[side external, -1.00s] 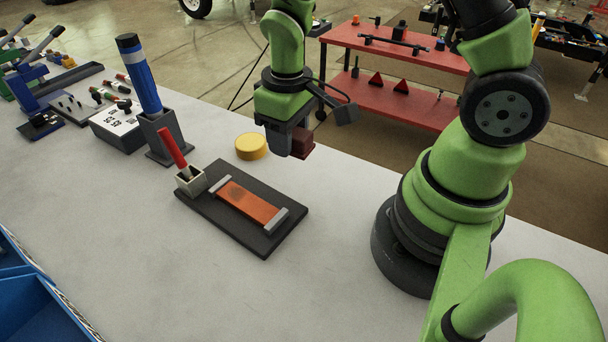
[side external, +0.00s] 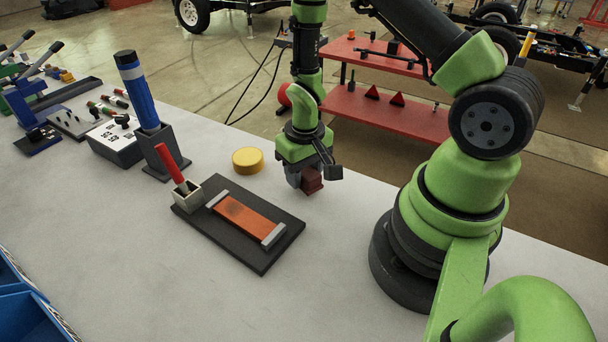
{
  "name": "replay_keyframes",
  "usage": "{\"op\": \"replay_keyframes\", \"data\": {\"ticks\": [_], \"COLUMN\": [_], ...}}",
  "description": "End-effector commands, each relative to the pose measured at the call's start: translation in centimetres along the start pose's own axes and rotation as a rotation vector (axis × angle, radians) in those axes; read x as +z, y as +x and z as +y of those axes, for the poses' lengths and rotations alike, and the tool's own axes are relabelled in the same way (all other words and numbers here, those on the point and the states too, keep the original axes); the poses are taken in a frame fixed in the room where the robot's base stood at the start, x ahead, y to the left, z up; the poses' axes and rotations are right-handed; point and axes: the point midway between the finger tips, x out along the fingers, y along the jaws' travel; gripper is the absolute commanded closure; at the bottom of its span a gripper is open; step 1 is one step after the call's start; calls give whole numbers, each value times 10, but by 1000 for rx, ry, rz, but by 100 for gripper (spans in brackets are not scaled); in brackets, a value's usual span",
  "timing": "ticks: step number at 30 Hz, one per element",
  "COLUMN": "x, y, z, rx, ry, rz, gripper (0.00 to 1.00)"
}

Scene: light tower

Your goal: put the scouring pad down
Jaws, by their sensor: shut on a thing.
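The scouring pad is a small dark red block (side external: 312,180). My gripper (side external: 306,178) is shut on it. It holds the pad low over the right part of the white table, behind and to the right of the dark board. I cannot tell whether the pad touches the table. The dark board (side external: 262,258) carries an orange strip (side external: 243,218) with a dark smudge, held between two grey end bars. The fingertips are partly hidden by the gripper body and the pad.
A yellow round tin (side external: 248,160) stands behind the board. A red-handled tool (side external: 170,167) sits in a small holder (side external: 188,197) at the board's left corner. A blue cylinder (side external: 138,90) stands in a grey holder. The white table (side external: 150,265) is bare in front of the board.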

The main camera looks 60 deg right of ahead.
Motion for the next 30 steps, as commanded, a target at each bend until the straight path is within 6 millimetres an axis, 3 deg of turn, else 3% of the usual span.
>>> {"op": "replay_keyframes", "data": {"ticks": [4,16,17,20,30], "x": [1,1,1,0,0], "y": [10,14,14,14,12], "z": [1,1,1,1,1], "rx": [3,5,4,4,4], "ry": [0,-1,-1,-1,0], "rz": [-1,-1,0,1,1], "gripper": [97,97,54,33,33]}}
